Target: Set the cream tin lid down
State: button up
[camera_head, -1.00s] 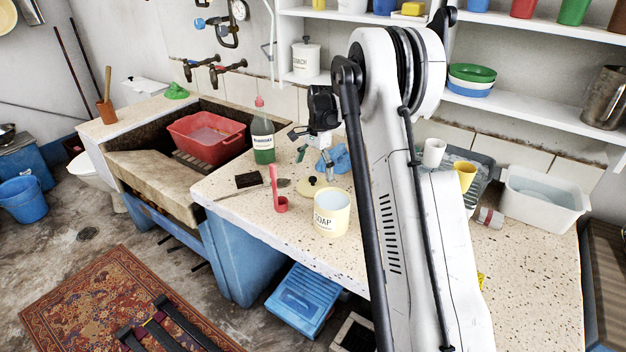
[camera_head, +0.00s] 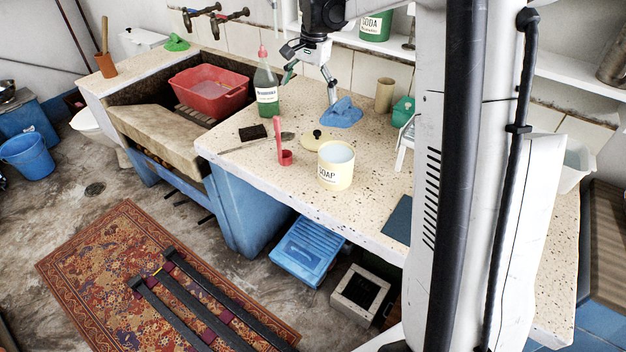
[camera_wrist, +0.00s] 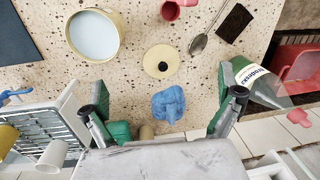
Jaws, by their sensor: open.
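The cream tin lid (camera_head: 316,139) lies flat on the speckled counter (camera_head: 250,172), with its dark knob facing up. It sits just behind the cream soap tin (camera_head: 336,166), which is open at the top. In the wrist view the lid (camera_wrist: 161,61) shows whole, beside the tin (camera_wrist: 95,38) and clear of it. My gripper (camera_head: 310,84) is open and empty, up above the back of the counter and apart from the lid. In the wrist view its spread fingers (camera_wrist: 165,115) have only a blue cloth (camera_wrist: 168,103) in the gap, well below.
A white rack (camera_wrist: 35,120) and a beige cup (camera_head: 384,95) are to the right.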

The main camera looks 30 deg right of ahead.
jog(key=s+a+r+n+t, duration=0.25)
jog(key=s+a, duration=0.25)
jog(key=s, duration=0.4)
jog(key=s+a+r+n+t, duration=0.1)
jog(key=s+a+r+n, duration=0.3)
jog(key=s, duration=0.4)
jog(key=s+a+f+n+t, duration=0.1)
jog(key=s+a+f+n, duration=0.1)
jog(key=s, duration=0.6)
jog(key=s+a+f+n+t, duration=0.1)
jog(key=s+a+f+n, duration=0.2)
jog(key=s, duration=0.5)
jog(key=shift+a+f+h, duration=0.25)
jog(key=shift+a+h, duration=0.05)
jog(key=shift+a, duration=0.6)
jog(key=shift+t, duration=0.25)
